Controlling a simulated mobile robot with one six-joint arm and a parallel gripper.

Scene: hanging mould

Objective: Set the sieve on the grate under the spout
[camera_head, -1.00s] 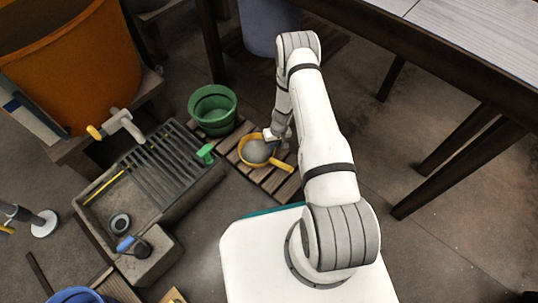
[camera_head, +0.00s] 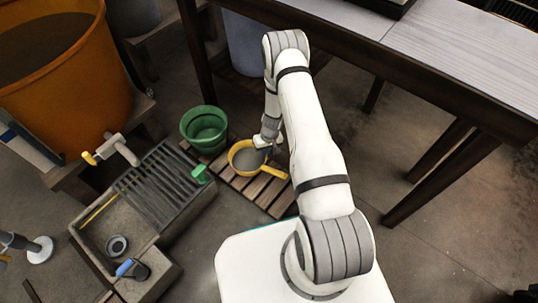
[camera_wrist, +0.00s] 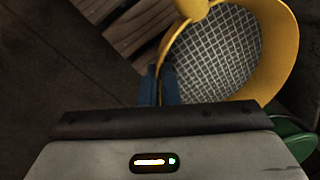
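The sieve (camera_head: 240,152) is yellow with a grey mesh and a short handle. It is at or just above the wooden slats, right of the grate; the gap is hard to judge. My gripper (camera_head: 266,141) is at its far rim. In the wrist view the blue fingertips (camera_wrist: 162,82) are close together with the sieve's rim (camera_wrist: 285,60) running down between them, so they look shut on it. The grate (camera_head: 150,190) of dark bars lies over a stone basin. The spout (camera_head: 127,150) projects from the orange tub toward the grate's back left edge.
A small green object (camera_head: 200,174) sits at the grate's right edge. The orange tub (camera_head: 90,90) is behind left. A dark table (camera_head: 440,95) overhangs at right.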

